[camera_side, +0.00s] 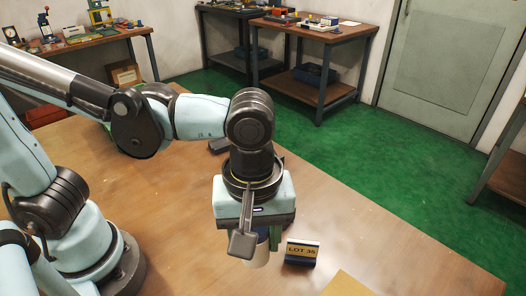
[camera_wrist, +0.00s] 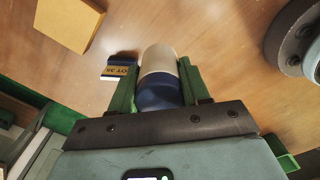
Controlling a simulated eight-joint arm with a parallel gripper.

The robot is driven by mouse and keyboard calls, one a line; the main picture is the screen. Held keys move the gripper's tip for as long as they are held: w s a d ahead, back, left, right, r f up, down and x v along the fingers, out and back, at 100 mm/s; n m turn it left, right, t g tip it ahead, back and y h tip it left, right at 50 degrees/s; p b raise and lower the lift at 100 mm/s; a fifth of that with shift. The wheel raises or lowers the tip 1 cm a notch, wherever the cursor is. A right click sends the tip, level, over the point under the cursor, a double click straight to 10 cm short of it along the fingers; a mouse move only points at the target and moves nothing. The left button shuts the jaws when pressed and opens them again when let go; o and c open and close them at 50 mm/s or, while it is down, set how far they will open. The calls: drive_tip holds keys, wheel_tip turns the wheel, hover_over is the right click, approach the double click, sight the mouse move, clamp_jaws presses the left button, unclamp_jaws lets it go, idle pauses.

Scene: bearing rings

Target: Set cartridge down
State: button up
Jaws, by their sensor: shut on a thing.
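The cartridge (camera_wrist: 158,65) is a cylinder with a cream end and a dark blue band. In the wrist view it lies between the two green fingers of my gripper (camera_wrist: 160,84), which is shut on it. In the side view my gripper (camera_side: 262,240) points down over the wooden table, and the cream lower part of the cartridge (camera_side: 257,257) shows below it. The rest of the cartridge is hidden by the gripper and wrist. I cannot tell whether its lower end touches the table.
A small sign reading LOT 35 (camera_side: 301,252) stands just right of the cartridge; it also shows in the wrist view (camera_wrist: 120,69). A yellow-tan block (camera_wrist: 69,22) lies beyond it, partly visible in the side view (camera_side: 346,285). The table (camera_side: 400,235) is bare to the right.

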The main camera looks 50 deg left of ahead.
drive_tip(key=w+a+r+m, duration=0.1)
drive_tip(key=w+a+m, duration=0.1)
drive_tip(key=w, duration=1.6)
drive_tip(key=w+a+f, duration=0.4)
drive_tip(key=w+a, duration=0.1)
drive_tip(key=w+a+f, duration=0.2)
drive_tip(key=a, duration=0.1)
drive_tip(key=shift+w+f, duration=0.3)
drive_tip(key=shift+w, duration=0.1)
drive_tip(key=shift+f, duration=1.95)
drive_tip(key=shift+f, duration=0.15)
drive_tip(key=o, duration=1.1)
